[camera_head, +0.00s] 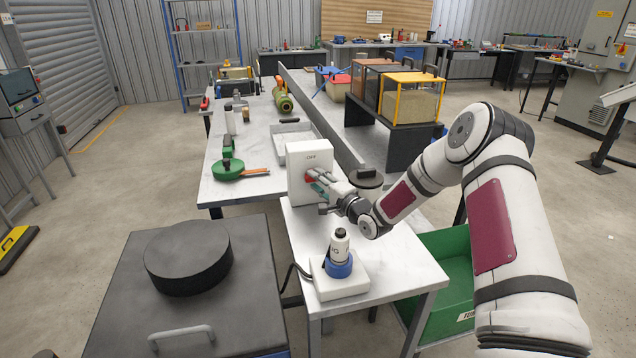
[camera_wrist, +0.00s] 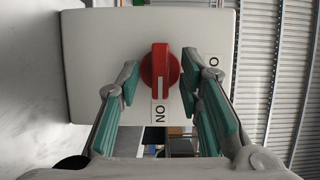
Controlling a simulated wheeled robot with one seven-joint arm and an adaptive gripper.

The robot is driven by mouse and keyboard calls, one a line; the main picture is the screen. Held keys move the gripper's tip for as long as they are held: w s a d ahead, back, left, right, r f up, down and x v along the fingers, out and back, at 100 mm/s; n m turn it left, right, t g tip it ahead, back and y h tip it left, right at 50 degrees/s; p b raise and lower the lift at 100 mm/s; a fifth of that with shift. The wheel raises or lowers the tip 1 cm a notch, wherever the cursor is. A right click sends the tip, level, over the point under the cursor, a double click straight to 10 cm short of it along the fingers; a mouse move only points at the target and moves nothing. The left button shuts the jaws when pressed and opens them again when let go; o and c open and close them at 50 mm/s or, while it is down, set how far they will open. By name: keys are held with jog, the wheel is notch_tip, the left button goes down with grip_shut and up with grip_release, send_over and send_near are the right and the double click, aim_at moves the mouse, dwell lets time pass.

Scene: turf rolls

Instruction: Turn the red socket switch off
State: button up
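The red switch (camera_wrist: 160,68) is a round knob with a raised grip bar on the front of a white box (camera_wrist: 95,50). In the wrist view its white line points toward the label ON. A second label (camera_wrist: 213,62) at the right is partly hidden by a finger. In the head view the white box (camera_head: 296,184) stands upright on the table with OFF on its upper front, and the red knob (camera_head: 309,176) shows beside the fingers. My gripper (camera_wrist: 159,84) is open, its teal fingers on either side of the knob, with no clear contact visible.
A white bottle in a blue holder (camera_head: 339,268) stands on a white base in front of the box. A grey tray (camera_head: 283,152) and a dark-lidded canister (camera_head: 367,182) are near the box. A green crate (camera_head: 450,262) is below at right.

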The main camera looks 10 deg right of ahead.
grip_shut()
jog(key=shift+n, duration=0.4)
jog(key=shift+a+r+n+g+h+b, duration=0.15)
jog(key=shift+n+g+h+b, duration=0.25)
jog(key=shift+n+h, duration=1.25)
jog(key=shift+a+r+n+g+h+b, duration=0.15)
jog(key=shift+n+g+h, duration=0.45)
jog(key=shift+n, duration=1.95)
jog(key=shift+a+r+n+g+h+b, duration=0.1)
jog(key=shift+n+g+h+b, duration=0.3)
jog(key=shift+n+h, duration=1.25)
jog(key=shift+n+y, duration=0.4)
jog(key=shift+n, duration=0.25)
grip_release()
